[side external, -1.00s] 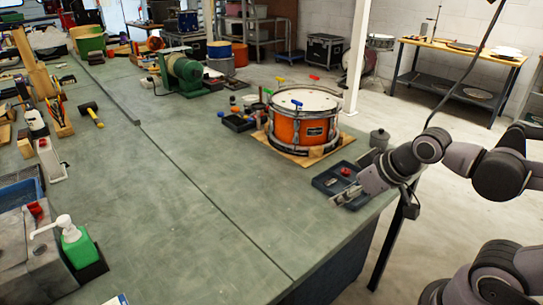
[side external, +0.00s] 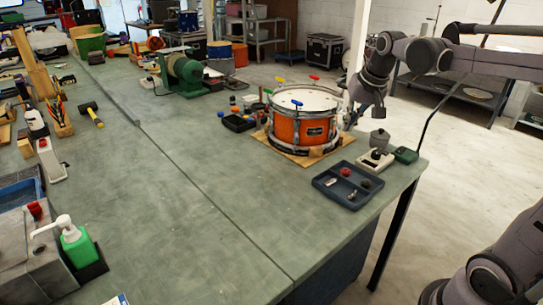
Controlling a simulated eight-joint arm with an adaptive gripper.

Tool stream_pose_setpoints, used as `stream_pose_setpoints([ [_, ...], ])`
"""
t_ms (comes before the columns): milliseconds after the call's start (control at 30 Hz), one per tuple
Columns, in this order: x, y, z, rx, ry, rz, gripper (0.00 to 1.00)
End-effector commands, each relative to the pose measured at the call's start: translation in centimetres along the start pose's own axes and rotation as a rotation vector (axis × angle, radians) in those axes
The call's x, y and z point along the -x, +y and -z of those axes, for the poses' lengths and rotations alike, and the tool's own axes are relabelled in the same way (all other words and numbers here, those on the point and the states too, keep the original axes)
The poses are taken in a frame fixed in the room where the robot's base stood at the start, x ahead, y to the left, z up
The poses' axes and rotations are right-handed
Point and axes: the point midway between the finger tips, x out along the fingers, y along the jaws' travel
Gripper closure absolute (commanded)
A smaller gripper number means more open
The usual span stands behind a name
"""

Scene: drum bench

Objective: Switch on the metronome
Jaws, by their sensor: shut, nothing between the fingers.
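No object is clearly recognisable as the metronome. A small pale box with a dark knob (side external: 375,161) sits near the bench's right corner, and a small dark green box (side external: 405,155) lies to its right; I cannot tell whether either is the metronome. My gripper (side external: 352,122) points down just right of the orange snare drum (side external: 312,131), behind and left of the pale box. It is shut and appears empty. Its fingertips are small and dark against the drum's edge, so any contact is unclear.
A dark tray (side external: 330,189) with small parts lies in front of the pale box. A grey lidded pot (side external: 379,139) stands behind the box. The drum rests on a wooden board (side external: 300,160). The green bench (side external: 190,190) is clear in its middle.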

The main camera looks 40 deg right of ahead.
Motion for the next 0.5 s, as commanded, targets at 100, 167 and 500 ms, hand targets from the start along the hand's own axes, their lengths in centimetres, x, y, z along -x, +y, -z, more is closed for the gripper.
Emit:
stream_pose_setpoints([
  [100,-0.5,1.8,3.5,-0.113,-0.027,-0.028,1.00],
  [167,-0.8,2.8,4.9,-0.168,-0.042,-0.041,1.00],
  [500,-3.3,10.1,12.3,-0.482,-0.115,-0.111,1.00],
])
